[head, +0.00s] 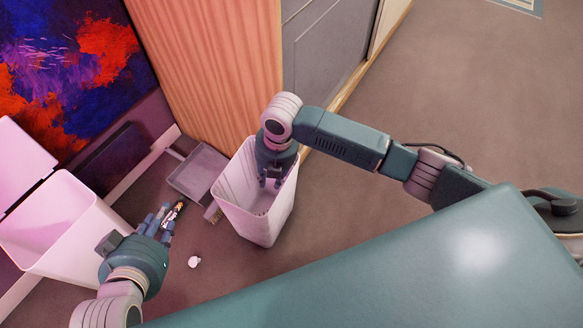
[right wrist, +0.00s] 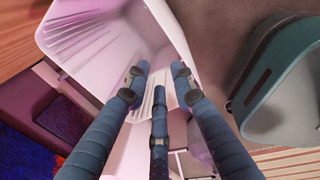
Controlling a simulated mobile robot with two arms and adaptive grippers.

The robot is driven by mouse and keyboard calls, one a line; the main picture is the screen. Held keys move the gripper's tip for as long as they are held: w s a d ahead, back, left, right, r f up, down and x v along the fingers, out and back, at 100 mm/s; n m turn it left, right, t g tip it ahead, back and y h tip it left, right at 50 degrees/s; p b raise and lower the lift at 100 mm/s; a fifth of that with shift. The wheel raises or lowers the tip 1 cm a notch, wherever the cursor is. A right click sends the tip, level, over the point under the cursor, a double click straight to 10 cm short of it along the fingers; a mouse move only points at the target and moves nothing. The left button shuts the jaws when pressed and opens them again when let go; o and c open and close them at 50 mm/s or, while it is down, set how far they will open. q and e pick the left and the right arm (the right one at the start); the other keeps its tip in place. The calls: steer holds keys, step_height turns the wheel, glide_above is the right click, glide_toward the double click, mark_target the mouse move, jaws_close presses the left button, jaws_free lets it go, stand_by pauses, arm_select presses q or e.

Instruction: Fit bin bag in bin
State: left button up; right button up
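A white, tapered, open-topped bin (head: 262,222) stands on the floor at the middle of the head view. It also fills the upper part of the right wrist view (right wrist: 100,40), with ribbed inner walls. My right gripper (head: 270,182) reaches down over its mouth, fingers apart and empty (right wrist: 158,85). I cannot pick out a bin bag in either view. My left gripper (head: 166,222) is low at the left, between the two bins. A small dark, red and white item (head: 179,208) is at its fingertips; whether it is gripped is unclear.
A second white bin (head: 50,225) with a raised lid (head: 22,160) stands at the left. A grey dustpan (head: 200,172) lies by the wall behind the middle bin. A small white lump (head: 194,262) lies on the floor. The floor at the right is clear.

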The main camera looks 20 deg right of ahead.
steer(key=s+a+r+m+t+y, duration=0.2)
steer(key=s+a+m, duration=0.1)
steer(key=a+m, duration=0.25)
steer(key=s+a+r+m+t+y, duration=0.2)
steer(key=s+a+r+m+t, duration=0.15)
steer(key=m, duration=0.25)
steer(key=s+d+r+m+t+h, duration=0.1)
steer(key=d+r+m+t, duration=0.1)
steer(key=d+m, duration=0.3)
steer(key=s+d+r+m+t+h, duration=0.1)
steer(key=d+r+m+t+h, duration=0.1)
steer(key=d+r+m, duration=0.2)
steer(key=d+m, duration=0.2)
steer(key=d, duration=0.2)
steer(key=shift+d+r, duration=0.25)
steer(key=shift+d, duration=0.1)
